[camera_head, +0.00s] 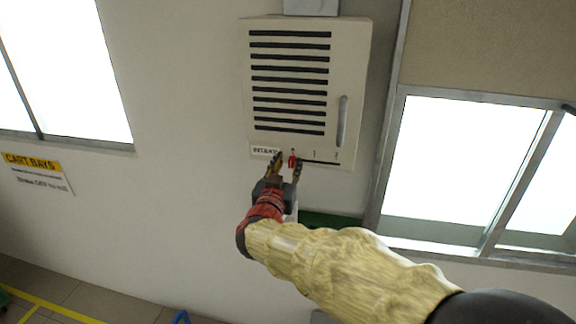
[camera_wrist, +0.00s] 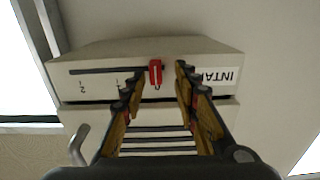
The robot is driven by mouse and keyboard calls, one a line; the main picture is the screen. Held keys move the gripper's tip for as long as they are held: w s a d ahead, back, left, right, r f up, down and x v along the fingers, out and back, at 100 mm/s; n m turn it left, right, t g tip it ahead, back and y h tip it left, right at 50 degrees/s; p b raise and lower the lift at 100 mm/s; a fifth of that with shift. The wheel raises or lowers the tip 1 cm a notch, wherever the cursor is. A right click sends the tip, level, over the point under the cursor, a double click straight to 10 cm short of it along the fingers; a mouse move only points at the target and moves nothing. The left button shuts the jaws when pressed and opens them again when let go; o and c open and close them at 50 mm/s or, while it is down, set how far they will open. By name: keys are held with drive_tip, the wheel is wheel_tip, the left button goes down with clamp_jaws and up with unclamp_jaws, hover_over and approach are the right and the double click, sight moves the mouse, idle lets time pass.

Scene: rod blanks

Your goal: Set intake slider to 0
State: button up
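The intake slider has a red knob (camera_wrist: 155,73) in a dark slot (camera_wrist: 100,71) on the lower face of a cream vent unit. The knob also shows in the head view (camera_head: 292,161). In the wrist view, seen upside down, the marks 2, 1 and 0 run left to right. The knob stands at the slot's right end, by the 0, which it partly covers. My gripper (camera_wrist: 160,71) is open, its fingertips on either side of the knob, with visible gaps.
The vent unit (camera_head: 349,60) is on the wall, with dark louvres and a grey handle (camera_head: 342,121). An INTAKE label (camera_head: 264,151) is beside the slot. A window (camera_head: 455,165) is at right. A CART BAYS sign (camera_head: 37,172) hangs at left.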

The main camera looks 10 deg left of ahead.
drive_tip(key=s, duration=1.2)
drive_tip(key=shift+a, duration=0.2)
